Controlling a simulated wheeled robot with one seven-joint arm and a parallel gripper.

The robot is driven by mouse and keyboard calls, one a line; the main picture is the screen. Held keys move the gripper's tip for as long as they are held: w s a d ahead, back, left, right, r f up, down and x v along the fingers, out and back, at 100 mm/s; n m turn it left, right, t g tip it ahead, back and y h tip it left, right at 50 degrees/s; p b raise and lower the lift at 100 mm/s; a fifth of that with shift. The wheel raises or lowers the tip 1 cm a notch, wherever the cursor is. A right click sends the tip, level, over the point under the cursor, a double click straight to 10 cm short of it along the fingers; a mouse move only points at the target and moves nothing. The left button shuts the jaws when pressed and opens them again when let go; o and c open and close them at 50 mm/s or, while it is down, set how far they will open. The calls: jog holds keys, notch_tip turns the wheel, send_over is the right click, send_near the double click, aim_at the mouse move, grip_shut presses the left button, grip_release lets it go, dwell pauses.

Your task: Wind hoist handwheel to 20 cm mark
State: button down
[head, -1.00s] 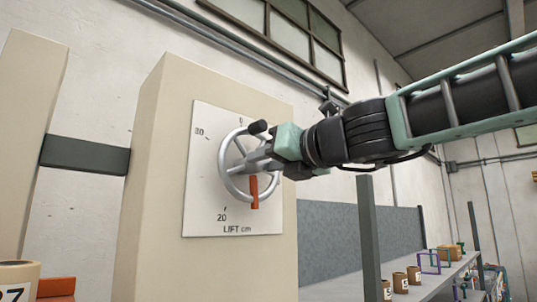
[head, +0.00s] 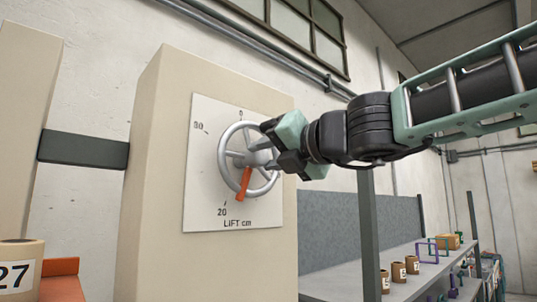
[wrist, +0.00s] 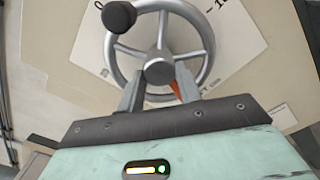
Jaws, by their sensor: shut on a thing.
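The grey handwheel (head: 233,135) stands in front of a white dial plate (head: 205,175) reading 0, 20, 30 and "LIFT cm". Its orange pointer (head: 243,184) slants down and left, its tip a little right of the 20 tick (head: 222,211). My gripper (head: 268,155) comes in from the right and is shut on the handwheel. In the wrist view its fingers (wrist: 158,90) stand either side just below the hub (wrist: 159,71). The exact part between them is partly hidden. The wheel's black knob (wrist: 119,17) is at upper left there, apart from the fingers.
The dial is on a beige cabinet (head: 155,150). A grey shelf (head: 350,283) with several numbered brown cylinders (head: 398,271) lies at lower right, beside a dark post (head: 368,230). A cylinder marked 27 (head: 18,255) and an orange block (head: 60,275) are at lower left.

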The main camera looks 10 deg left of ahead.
jog(key=shift+f, duration=0.2)
jog(key=c, duration=1)
grip_release()
jog(key=shift+o, duration=0.2)
jog(key=shift+r, duration=0.1)
jog(key=shift+s+d, duration=0.1)
jog(key=shift+s+d+r, duration=0.1)
jog(key=shift+s+d, duration=0.15)
jog(key=shift+d, duration=0.05)
jog(key=b+v, duration=1.3)
jog(key=v, duration=0.3)
jog(key=shift+s, duration=0.15)
jog(key=shift+d, duration=0.15)
